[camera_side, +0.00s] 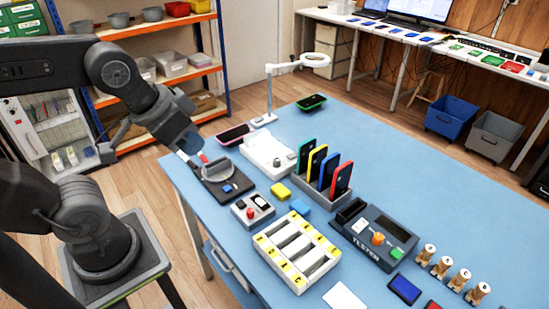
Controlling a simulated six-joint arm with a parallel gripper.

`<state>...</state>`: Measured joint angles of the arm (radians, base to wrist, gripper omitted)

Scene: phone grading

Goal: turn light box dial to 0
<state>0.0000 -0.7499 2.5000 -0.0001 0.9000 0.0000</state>
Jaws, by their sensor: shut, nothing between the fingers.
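A white box (262,143), which looks like the light box, lies on the blue table towards its back left. Small grey parts sit on its near side; one (291,156) may be the dial, but its setting is too small to read. My gripper (202,158) is shut and empty, pointing down to the right. In the picture it is left of the white box, by a dark device with a round grey disc (217,170). It appears apart from the white box; whether it touches the dark device I cannot tell.
A magnifier lamp (268,118) stands behind the white box. A rack of coloured phones (325,190) is to its right. A button box (253,209), white slotted tray (297,251) and tester (375,238) stand nearer.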

